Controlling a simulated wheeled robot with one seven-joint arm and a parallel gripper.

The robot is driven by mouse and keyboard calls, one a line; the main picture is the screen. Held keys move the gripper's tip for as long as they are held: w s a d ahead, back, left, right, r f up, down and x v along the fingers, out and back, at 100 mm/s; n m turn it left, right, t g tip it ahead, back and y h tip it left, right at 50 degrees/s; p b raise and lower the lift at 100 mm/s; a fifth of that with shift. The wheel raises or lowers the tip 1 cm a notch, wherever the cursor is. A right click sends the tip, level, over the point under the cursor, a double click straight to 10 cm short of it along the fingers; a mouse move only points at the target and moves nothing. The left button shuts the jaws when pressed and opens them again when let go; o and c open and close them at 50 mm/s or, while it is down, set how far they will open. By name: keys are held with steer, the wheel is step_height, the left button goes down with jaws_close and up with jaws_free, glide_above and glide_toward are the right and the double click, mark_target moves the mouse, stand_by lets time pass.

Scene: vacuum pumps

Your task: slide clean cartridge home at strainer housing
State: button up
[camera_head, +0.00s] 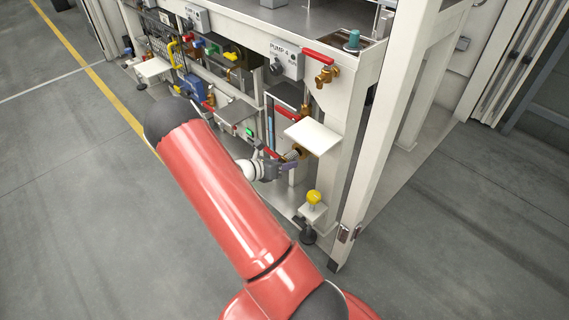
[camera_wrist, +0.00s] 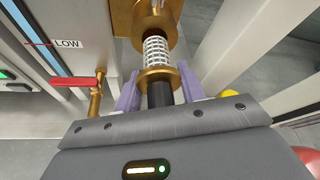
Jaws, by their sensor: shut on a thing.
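The clean cartridge shows in the wrist view as a pale mesh cylinder (camera_wrist: 155,50) with a brass end flange and a black grip at its near end. My gripper (camera_wrist: 160,92) has its purple fingers shut on either side of the black grip. The brass strainer housing (camera_wrist: 150,14) is straight ahead. The mesh lines up with its mouth, and its far end appears to be at or inside that mouth. Bare mesh shows between housing and flange. In the head view my gripper (camera_head: 284,165) is low at the bench, by the small cartridge (camera_head: 293,155).
A red-handled valve (camera_wrist: 75,82) and a panel marked LOW (camera_wrist: 67,44) are left of the housing. In the head view a white shelf (camera_head: 313,136) sits just above my gripper, a yellow knob (camera_head: 314,197) below right. Floor is free in front.

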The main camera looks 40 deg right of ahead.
mark_target(292, 158)
steer(key=shift+w+d, duration=0.15)
steer(key=shift+d, duration=1.6)
steer(key=o, duration=1.1)
steer(key=v, duration=0.7)
steer(key=shift+a+r, duration=0.15)
steer(key=shift+a, duration=0.25)
